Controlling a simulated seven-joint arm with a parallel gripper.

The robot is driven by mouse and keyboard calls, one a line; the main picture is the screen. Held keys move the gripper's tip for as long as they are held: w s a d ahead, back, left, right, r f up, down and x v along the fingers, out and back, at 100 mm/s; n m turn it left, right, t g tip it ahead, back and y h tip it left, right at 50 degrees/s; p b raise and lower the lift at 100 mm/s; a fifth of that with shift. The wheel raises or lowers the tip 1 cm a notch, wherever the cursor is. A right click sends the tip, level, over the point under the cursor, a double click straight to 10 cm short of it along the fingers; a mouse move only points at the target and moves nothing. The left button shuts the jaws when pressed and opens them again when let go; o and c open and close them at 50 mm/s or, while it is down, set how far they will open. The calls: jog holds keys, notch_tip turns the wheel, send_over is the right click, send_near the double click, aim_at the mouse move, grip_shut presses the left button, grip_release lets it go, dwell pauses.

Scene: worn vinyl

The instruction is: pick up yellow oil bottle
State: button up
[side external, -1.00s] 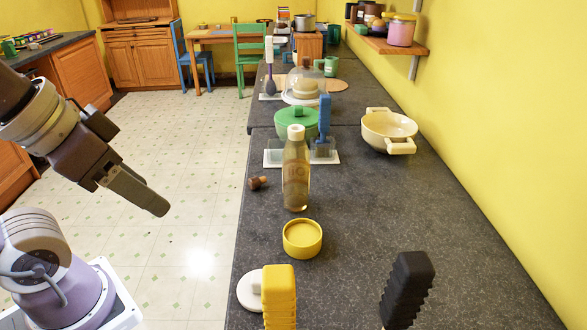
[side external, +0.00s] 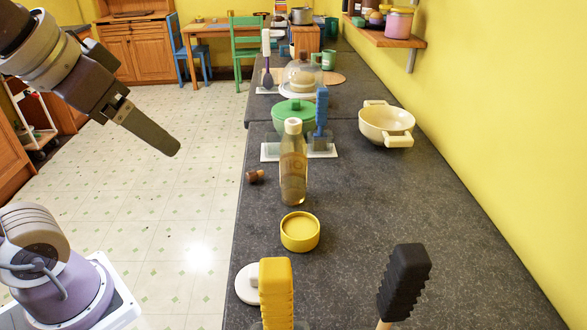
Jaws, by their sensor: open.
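The yellow oil bottle (side external: 293,168) stands upright on the dark countertop, with a white cap and yellowish see-through sides. My gripper (side external: 172,150) is at the left of the side external view, in the air over the floor side of the counter. It is apart from the bottle, to its left, and holds nothing that I can see. Its fingers are seen from the side and overlap, so the gap between them is hidden.
A yellow round container (side external: 300,232) stands in front of the bottle, and a small brown stopper (side external: 255,176) lies to its left. Behind are a green-lidded pot (side external: 293,110), a blue-handled tool (side external: 321,112) and a cream pot (side external: 387,124). Yellow (side external: 276,290) and black (side external: 404,280) handles stand nearest.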

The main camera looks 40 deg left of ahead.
aim_at(305, 169)
jog(key=w+a+r+t+y, duration=0.1)
jog(key=w+a+r+t, duration=0.15)
jog(key=w, duration=0.45)
jog(key=w+a+r+m+t+y, duration=0.1)
jog(key=w+a+t, duration=0.15)
jog(key=w, duration=0.35)
jog(key=w+a+r+t, duration=0.1)
jog(key=w+a+r, duration=0.15)
jog(key=w, duration=0.45)
jog(key=w+d+f+m+t+h, duration=0.1)
jog(key=w+d+f+m+h, duration=0.25)
jog(key=w+h, duration=0.25)
jog(key=d+f+m+g+h, duration=0.1)
jog(key=d+f+h, duration=0.1)
jog(key=f, duration=0.9)
jog(key=d+f+m+g+h, duration=0.1)
jog(key=f+h, duration=0.1)
jog(key=f, duration=1)
jog(key=x, duration=0.4)
jog(key=d+x, duration=0.1)
jog(key=x, duration=0.1)
jog(key=shift+d+r, duration=0.15)
jog(key=shift+r, duration=0.05)
jog(key=c, duration=1.6)
jog(key=shift+o, duration=0.2)
notch_tip(305, 169, up, 10)
jog(key=shift+r, duration=0.1)
